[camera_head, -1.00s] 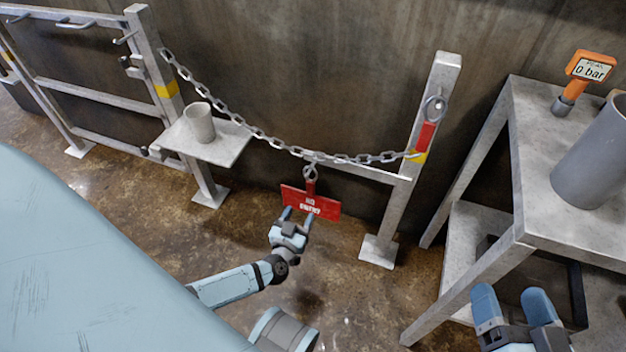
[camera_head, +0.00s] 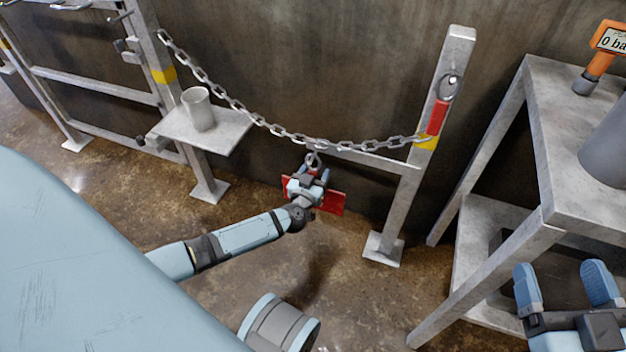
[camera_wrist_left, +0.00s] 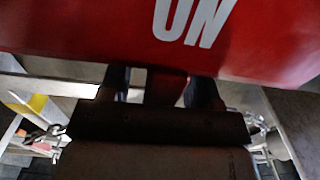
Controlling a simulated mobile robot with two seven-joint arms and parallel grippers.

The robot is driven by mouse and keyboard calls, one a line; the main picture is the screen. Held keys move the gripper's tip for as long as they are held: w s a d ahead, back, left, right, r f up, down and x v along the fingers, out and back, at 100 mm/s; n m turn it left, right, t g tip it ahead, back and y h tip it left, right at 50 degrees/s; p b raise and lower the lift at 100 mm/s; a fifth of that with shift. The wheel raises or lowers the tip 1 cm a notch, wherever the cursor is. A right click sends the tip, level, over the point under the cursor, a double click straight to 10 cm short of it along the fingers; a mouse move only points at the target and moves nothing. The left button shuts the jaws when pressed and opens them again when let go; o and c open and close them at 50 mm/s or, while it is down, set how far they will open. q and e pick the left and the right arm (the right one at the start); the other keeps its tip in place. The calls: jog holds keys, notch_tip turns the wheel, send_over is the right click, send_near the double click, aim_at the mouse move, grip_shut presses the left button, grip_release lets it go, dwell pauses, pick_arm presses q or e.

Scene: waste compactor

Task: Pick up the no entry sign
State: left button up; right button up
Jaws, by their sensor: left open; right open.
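The red no entry sign (camera_head: 334,204) hangs from the chain (camera_head: 350,146) by a ring, partly hidden behind my left gripper. In the left wrist view the sign (camera_wrist_left: 100,28) fills the top, close up, with white letters upside down. My left gripper (camera_head: 314,172) is open at the sign's upper part, just below the ring. In the left wrist view its fingers (camera_wrist_left: 160,88) show on either side of a dark reddish strip under the sign's edge; contact cannot be told. My right gripper (camera_head: 563,272) is open and empty at the lower right, in front of the table.
The chain runs between two grey posts; the right post (camera_head: 411,170) has a red and yellow band. A cup (camera_head: 198,108) stands on a small shelf (camera_head: 226,137) at left. A grey table (camera_head: 580,150) with an orange gauge (camera_head: 603,52) stands at right. Open floor lies below the chain.

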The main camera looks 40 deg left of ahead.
pick_arm(q)
grip_shut()
jog(key=shift+r, duration=0.15)
